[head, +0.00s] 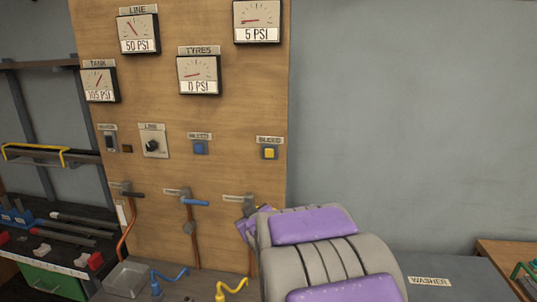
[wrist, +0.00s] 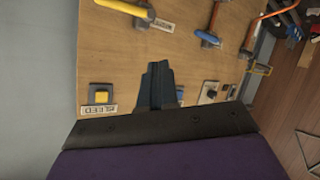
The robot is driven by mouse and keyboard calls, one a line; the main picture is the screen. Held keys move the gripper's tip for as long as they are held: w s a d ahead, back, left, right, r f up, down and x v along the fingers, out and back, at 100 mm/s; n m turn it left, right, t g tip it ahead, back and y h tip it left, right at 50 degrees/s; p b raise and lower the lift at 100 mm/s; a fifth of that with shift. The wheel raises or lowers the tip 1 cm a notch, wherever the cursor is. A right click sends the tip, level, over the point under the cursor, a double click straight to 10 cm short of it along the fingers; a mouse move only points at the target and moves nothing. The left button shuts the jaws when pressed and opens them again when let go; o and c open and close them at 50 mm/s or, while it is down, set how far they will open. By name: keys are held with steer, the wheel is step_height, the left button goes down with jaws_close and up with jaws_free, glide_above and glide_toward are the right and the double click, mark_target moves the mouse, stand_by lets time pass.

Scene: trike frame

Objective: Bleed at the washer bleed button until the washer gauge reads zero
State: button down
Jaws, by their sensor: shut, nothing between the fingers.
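The yellow bleed button (head: 269,153) is on the wooden panel at right, under a BLEED label. It also shows in the wrist view (wrist: 100,97), left of my fingers. The gauge above it (head: 257,21) reads 5 PSI; its label is cut off by the top edge, so I cannot confirm it is the washer gauge. A blue button (head: 200,147) is to the left, under the TYRES gauge. My gripper (wrist: 156,68) is shut and empty in front of the panel, apart from the yellow button. In the head view it is mostly hidden behind my arm.
The LINE gauge (head: 138,31) reads 50 PSI, the TANK gauge (head: 100,83) 105 PSI, the TYRES gauge (head: 199,73) 0 PSI. Valves with a blue handle (head: 195,202) and a yellow handle (wrist: 122,7) are below the buttons. A WASHER sign (head: 429,281) is lower right.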

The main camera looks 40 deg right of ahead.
mark_target(265, 151)
steer(key=w+d+r+n+t+y, duration=0.2)
steer(key=d+r+n+t, duration=0.2)
steer(key=d+r+t, duration=0.3)
step_height(265, 151, up, 3)
steer(key=shift+w+d+f+t+y+p, duration=0.1)
steer(key=shift+w+d+t+y+p, duration=0.25)
steer(key=shift+t, duration=0.45)
steer(key=shift+s+a, duration=0.1)
steer(key=shift+a, duration=0.1)
steer(key=shift+w+d+p, duration=0.75)
steer(key=shift+w+d, duration=0.7)
steer(key=shift+d, duration=0.25)
steer(key=shift+w+d+p, duration=0.7)
steer(key=shift+w+d, duration=0.75)
steer(key=shift+d, duration=0.25)
steer(key=shift+w+d+p, duration=0.35)
steer(key=shift+w+d, duration=0.15)
steer(key=shift+d, duration=0.1)
stand_by(2.1)
